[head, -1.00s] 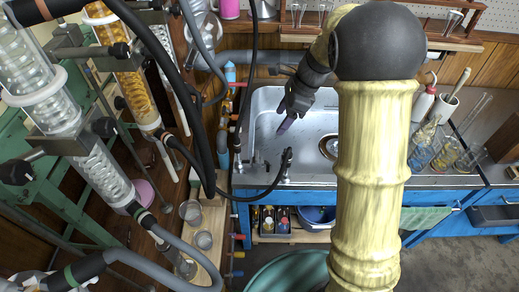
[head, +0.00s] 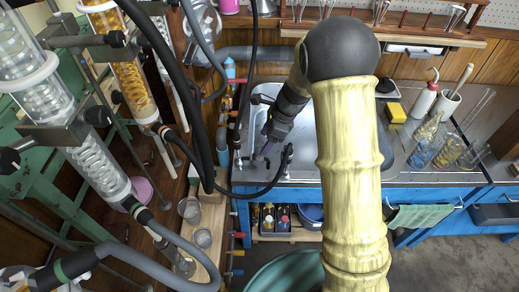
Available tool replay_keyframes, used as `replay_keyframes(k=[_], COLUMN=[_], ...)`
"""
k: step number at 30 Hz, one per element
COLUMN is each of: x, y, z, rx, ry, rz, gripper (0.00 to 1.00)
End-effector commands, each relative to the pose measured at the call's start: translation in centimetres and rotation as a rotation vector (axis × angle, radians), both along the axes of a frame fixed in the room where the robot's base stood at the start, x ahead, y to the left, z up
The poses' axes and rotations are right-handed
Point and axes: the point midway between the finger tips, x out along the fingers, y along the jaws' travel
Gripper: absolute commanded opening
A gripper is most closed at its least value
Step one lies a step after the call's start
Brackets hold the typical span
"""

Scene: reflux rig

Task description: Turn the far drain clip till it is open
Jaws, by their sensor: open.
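I cannot make out the far drain clip for certain in the head view. Dark and grey hoses run down from the glass columns toward the sink (head: 302,170), and small coloured fittings (head: 230,88) line the sink's left side. My gripper (head: 264,156) is open, pointing down over the left part of the sink, close to its front-left rim and the end of a black hose (head: 288,158). I see nothing between its fingers. Whether it touches anything there is too small to tell.
A glass column with orange filling (head: 136,88) and clear coiled condensers (head: 98,170) stand on the left. Glassware (head: 425,130) and a yellow sponge (head: 395,112) are on the right counter. Below are a bottle crate (head: 275,218) and a green tub (head: 285,272).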

Motion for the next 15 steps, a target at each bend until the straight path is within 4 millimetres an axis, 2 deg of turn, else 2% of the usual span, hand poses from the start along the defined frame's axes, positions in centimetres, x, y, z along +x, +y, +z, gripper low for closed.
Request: replay_keyframes(k=[1, 7, 15], x=[-0.1, 0.0, 0.1], y=[0.4, 1.5, 2.1], z=[-1.1, -3.9, -5.0], rx=[0.001, 0.0, 0.001], ry=[0.004, 0.002, 0.0], rz=[0.002, 0.0, 0.0], gripper=[0.65, 0.65, 0.65])
